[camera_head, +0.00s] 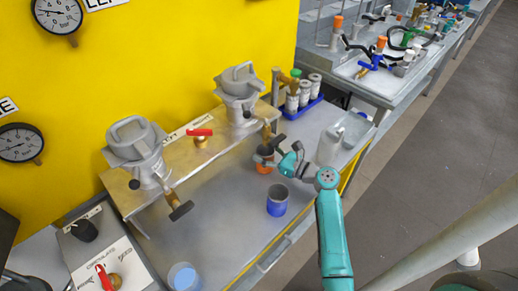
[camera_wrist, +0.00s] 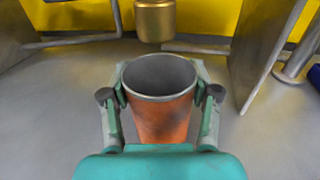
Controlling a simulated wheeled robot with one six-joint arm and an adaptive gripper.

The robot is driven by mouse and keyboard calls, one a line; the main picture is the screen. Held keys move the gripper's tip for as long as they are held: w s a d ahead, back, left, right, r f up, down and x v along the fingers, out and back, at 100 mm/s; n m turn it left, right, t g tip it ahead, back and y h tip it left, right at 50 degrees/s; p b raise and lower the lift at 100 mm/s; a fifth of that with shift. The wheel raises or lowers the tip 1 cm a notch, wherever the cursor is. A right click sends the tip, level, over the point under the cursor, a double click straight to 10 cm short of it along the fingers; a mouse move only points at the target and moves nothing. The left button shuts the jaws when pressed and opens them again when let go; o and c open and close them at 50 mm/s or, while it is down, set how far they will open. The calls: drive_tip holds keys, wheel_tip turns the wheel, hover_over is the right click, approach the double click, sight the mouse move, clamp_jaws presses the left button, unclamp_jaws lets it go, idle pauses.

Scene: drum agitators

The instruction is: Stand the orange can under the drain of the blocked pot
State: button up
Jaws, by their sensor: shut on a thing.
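The orange can (camera_head: 264,165) is upright and empty-looking inside; it fills the middle of the wrist view (camera_wrist: 163,120). My gripper (camera_wrist: 160,98) is shut on it, one finger on each side below the rim. A brass drain (camera_wrist: 155,20) hangs just beyond the can's far rim in the wrist view. In the head view the can is by the drain of the right pot (camera_head: 240,95). The left pot (camera_head: 137,150) has its own drain (camera_head: 181,209), dark-ended, over the bench. I cannot tell which pot is blocked, nor whether the can touches the bench.
A blue can (camera_head: 277,203) stands on the grey bench nearer the front edge. A pale-blue cup (camera_head: 184,277) is at the front left. A red-handled valve (camera_head: 200,138) sits between the pots.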

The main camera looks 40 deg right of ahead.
drive_tip(key=shift+f, duration=0.1)
drive_tip(key=o, duration=1.2)
drive_tip(key=shift+s+d, duration=0.1)
drive_tip(key=shift+s, duration=0.15)
drive_tip(key=v, duration=1.1)
drive_tip(key=shift+s+d, duration=0.1)
drive_tip(key=shift+s, duration=0.15)
